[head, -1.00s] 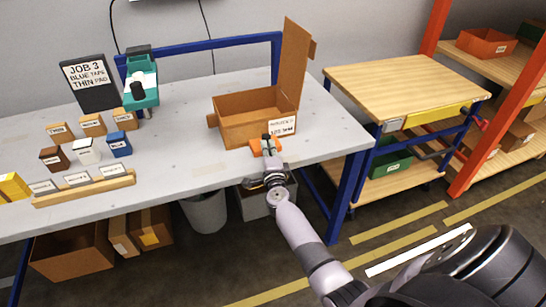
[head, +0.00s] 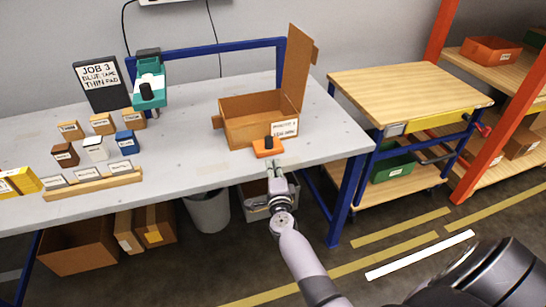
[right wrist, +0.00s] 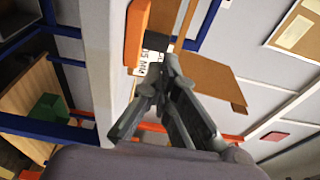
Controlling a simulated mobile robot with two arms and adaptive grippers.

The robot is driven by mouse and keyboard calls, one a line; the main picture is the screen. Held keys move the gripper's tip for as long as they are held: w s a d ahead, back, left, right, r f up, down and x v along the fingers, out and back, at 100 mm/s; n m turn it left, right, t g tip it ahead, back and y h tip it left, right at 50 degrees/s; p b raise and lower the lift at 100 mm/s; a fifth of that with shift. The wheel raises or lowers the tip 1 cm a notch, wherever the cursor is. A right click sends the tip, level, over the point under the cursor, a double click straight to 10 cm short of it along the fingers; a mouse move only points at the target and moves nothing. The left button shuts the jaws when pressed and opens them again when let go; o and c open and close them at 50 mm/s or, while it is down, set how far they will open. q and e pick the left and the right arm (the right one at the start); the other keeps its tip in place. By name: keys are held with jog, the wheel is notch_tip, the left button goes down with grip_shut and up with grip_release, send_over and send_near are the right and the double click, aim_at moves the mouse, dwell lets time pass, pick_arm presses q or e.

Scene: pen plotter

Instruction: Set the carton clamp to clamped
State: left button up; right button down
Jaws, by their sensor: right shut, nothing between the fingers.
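The carton clamp (head: 268,149) is an orange block with a black knob at the front edge of the bench, against the lower front of the open carton (head: 231,104). The knob stands upright; I cannot tell from it whether the clamp is set. My right gripper (head: 276,166) is shut and empty, just in front of the clamp and apart from it in the head view. In the right wrist view its closed fingers (right wrist: 160,78) point toward the carton's white label, with the orange clamp (right wrist: 136,32) at the upper left. My left gripper is not in view.
The carton's tall flap (head: 298,68) stands up at its right. A teal tape dispenser (head: 150,88), small labelled boxes (head: 95,148) and a wooden label rail (head: 95,184) are on the left. A wooden-topped cart (head: 405,88) stands to the right. Bare bench lies left of the carton.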

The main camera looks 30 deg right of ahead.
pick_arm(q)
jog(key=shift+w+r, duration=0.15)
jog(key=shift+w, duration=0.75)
pick_arm(e)
jog(key=shift+v, duration=2.8)
